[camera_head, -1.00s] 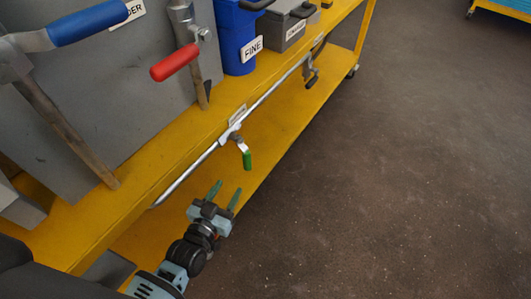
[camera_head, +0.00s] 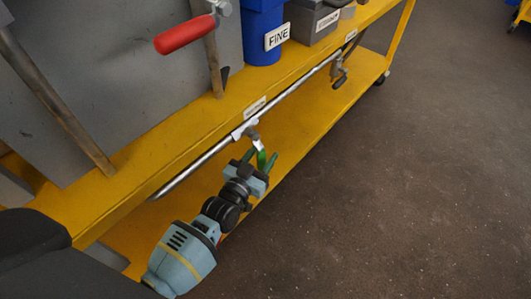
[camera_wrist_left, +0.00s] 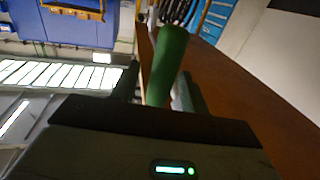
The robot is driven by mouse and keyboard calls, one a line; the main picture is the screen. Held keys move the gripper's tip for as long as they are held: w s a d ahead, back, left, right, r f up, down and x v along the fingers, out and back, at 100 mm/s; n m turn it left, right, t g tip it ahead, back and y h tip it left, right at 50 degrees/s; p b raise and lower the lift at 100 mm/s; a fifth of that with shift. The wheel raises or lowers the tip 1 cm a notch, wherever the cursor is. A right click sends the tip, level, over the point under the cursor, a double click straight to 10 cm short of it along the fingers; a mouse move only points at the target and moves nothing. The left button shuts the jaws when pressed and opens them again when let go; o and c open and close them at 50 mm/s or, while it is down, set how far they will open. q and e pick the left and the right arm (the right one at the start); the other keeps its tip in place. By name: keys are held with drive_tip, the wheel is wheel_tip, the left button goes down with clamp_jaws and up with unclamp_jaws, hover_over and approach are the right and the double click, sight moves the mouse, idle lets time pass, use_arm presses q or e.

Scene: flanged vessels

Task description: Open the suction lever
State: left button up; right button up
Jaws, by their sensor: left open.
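The suction lever (camera_head: 261,156) is a short metal lever with a green grip, hanging down from a valve on the metal pipe (camera_head: 210,153) along the yellow bench edge. My left gripper (camera_head: 261,157) is open, with one finger on each side of the green grip. In the left wrist view the green grip (camera_wrist_left: 167,62) stands between the two dark fingers (camera_wrist_left: 158,92). Whether either finger touches it cannot be told. My right gripper is not in view.
The yellow bench (camera_head: 120,190) has a lower shelf (camera_head: 300,120) behind my left gripper. A red-handled lever (camera_head: 185,34), a blue FINE container (camera_head: 262,30) and a grey container (camera_head: 312,20) are above. A second valve lever (camera_head: 340,76) hangs further along the pipe. The floor to the right is clear.

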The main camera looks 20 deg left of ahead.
use_arm(q)
drive_tip(key=shift+w+d, duration=0.15)
drive_tip(key=shift+w, duration=0.75)
clamp_jaws()
